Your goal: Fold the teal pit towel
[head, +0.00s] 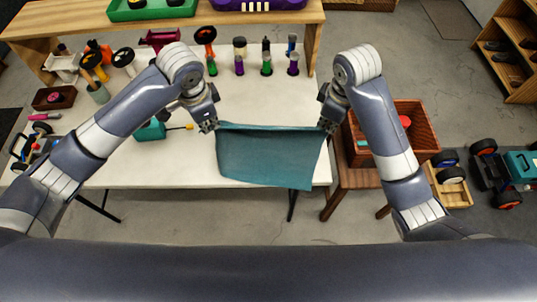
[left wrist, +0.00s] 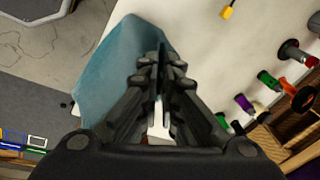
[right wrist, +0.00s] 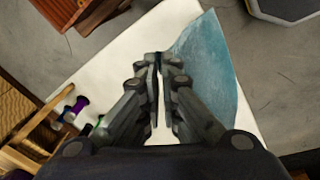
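The teal towel (head: 268,158) is stretched between my two grippers over the right part of the white table, its lower edge hanging past the table's front edge. My left gripper (head: 208,124) is shut on its upper left corner. My right gripper (head: 328,122) is shut on its upper right corner. In the left wrist view the towel (left wrist: 118,68) spreads left of the closed fingers (left wrist: 157,62). In the right wrist view the towel (right wrist: 212,75) spreads right of the closed fingers (right wrist: 158,65). The pinched corners are mostly hidden between the fingers.
Several coloured bottles (head: 266,64) stand along the back under a wooden shelf (head: 235,17). A woven basket (head: 418,130) sits on a stand at right. Several wheeled items are at far left.

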